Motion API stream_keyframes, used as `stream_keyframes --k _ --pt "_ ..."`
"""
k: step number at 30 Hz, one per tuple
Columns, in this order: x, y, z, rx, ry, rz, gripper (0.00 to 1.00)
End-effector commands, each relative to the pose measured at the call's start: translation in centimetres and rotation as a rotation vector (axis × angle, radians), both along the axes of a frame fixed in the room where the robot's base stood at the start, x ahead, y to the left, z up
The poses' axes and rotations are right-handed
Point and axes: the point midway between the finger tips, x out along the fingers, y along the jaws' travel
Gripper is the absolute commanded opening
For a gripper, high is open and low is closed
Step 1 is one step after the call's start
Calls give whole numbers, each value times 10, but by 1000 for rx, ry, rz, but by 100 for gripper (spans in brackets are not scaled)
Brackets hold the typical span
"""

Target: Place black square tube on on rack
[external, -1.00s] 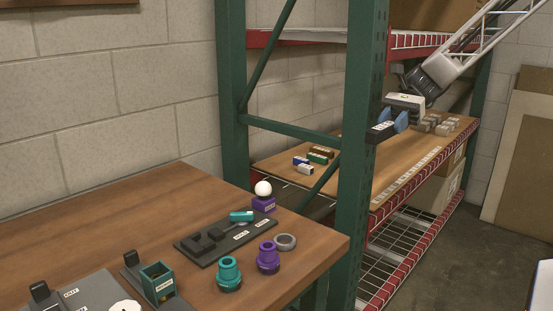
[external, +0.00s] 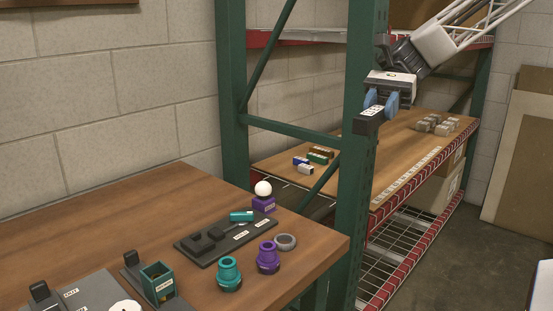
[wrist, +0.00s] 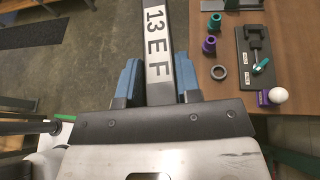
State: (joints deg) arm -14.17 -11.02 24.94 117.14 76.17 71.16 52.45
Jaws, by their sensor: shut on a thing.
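My gripper (external: 381,104) is shut on a black square tube (external: 369,118) and holds it in the air, in front of the green rack post (external: 360,190) in the external view. Several small square tubes, coloured brown, green, blue and white (external: 306,169), lie at the shelf's left end.
Several grey blocks (external: 437,125) sit at the shelf's right end; the board between is clear. A wooden table (external: 130,215) at lower left bears a dark fixture (external: 215,241), teal and purple round parts (external: 268,257), a grey ring (external: 285,242) and a white ball (external: 263,188).

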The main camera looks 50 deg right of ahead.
Motion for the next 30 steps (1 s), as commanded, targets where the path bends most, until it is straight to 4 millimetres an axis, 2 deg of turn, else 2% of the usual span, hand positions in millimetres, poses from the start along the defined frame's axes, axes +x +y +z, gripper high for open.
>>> stream_keyframes --k 20,30 --pt "103 50 -12 0 0 -71 3" --pt "157 79 -26 0 1 -113 3"
